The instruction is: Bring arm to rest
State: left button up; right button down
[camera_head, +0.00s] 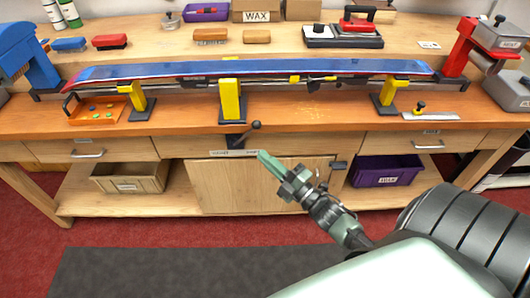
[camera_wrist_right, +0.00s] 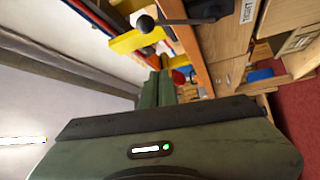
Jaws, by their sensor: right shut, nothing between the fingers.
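My right gripper (camera_head: 268,160) is shut and empty. In the head view it is in front of the bench's middle, below the worktop edge, near a dark lever with a round knob (camera_head: 256,125). My right arm reaches in from the lower right. In the right wrist view the green fingers (camera_wrist_right: 158,88) are together, and the lever's knob (camera_wrist_right: 146,23) shows beyond them. My left gripper is not in view.
A blue ski or board (camera_head: 250,68) lies across yellow vise supports (camera_head: 230,100) on the wooden bench (camera_head: 185,122). A purple bin (camera_head: 388,171) and a wooden bin (camera_head: 130,177) stand on the lower shelf. A grey mat (camera_head: 170,272) covers clear floor in front.

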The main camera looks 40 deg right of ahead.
jog(key=shift+f, duration=0.1)
jog(key=s+a+f+m+g+h+p, duration=0.1)
jog(key=s+f+m+g, duration=0.25)
jog(key=f, duration=0.75)
jog(key=s+f+m+g+h, duration=0.25)
jog(key=s+f, duration=0.25)
jog(key=f, duration=0.5)
jog(key=s+a+f+m+g+h+p, duration=0.1)
jog(key=s+f+m+g, duration=0.3)
jog(key=f, duration=0.7)
jog(key=s+a+f+m+g, duration=0.2)
jog(key=s+f, duration=0.3)
jog(key=s, duration=0.4)
jog(key=s+a+f+m+g, duration=0.1)
jog(key=s+f+g, duration=0.3)
jog(key=s, duration=0.5)
jog(key=s+a+f+m+g, duration=0.2)
jog(key=s+f, duration=0.4)
jog(key=s, duration=0.3)
jog(key=shift+s+a+m+g+p, duration=0.35)
jog(key=shift+a+g, duration=0.25)
jog(key=shift+a, duration=0.4)
